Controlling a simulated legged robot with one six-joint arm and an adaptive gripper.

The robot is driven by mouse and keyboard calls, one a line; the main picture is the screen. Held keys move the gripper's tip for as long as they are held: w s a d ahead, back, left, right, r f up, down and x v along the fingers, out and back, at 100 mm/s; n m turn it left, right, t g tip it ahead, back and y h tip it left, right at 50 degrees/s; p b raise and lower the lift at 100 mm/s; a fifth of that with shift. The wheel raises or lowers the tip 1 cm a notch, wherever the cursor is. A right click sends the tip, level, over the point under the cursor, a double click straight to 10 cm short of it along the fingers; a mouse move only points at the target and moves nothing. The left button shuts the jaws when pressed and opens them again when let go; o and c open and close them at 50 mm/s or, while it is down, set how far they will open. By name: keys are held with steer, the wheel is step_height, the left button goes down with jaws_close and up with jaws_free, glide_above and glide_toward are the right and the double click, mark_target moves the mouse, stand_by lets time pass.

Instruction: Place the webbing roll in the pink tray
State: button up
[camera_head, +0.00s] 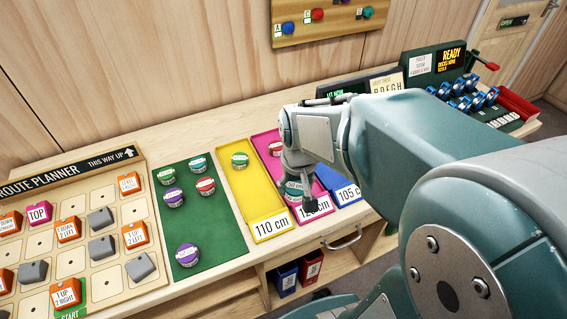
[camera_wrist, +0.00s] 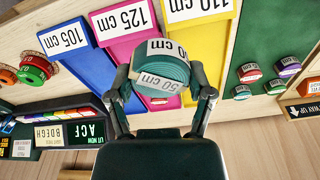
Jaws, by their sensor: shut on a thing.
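My gripper (camera_wrist: 163,90) is shut on a teal webbing roll (camera_wrist: 160,72) with white "50 cm" labels, one finger on each side. In the head view the roll (camera_head: 293,190) shows beneath my gripper (camera_head: 300,192), over the front part of the pink tray (camera_head: 262,138). Whether it touches the tray floor I cannot tell. The pink tray (camera_wrist: 123,22) reads "125 cm" in the wrist view; in the head view my gripper partly covers that label. A red-topped roll (camera_head: 275,148) lies farther back in the pink tray.
The yellow "110 cm" tray (camera_head: 262,200), holding a green roll (camera_head: 239,160), is left of the pink one. The blue "105 cm" tray (camera_head: 345,191) is on its right. A green mat (camera_head: 215,225) with several rolls lies farther left, beside the route planner board (camera_head: 75,205).

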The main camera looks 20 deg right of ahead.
steer(key=shift+m, duration=0.7)
steer(key=w+d+f, duration=0.2)
steer(key=w+f, duration=0.1)
steer(key=w, duration=0.1)
steer(key=w+d+f, duration=0.2)
steer(key=w+f, duration=0.1)
steer(key=w, duration=0.1)
steer(key=w+d+f, duration=0.2)
steer(key=w+f, duration=0.1)
steer(key=w, duration=0.2)
steer(key=shift+d+f, duration=0.15)
steer(key=shift+f, duration=0.1)
steer(key=shift+w+f, duration=0.15)
steer(key=shift+f, duration=1.6)
steer(key=o, duration=1.1)
steer(key=shift+f, duration=0.1)
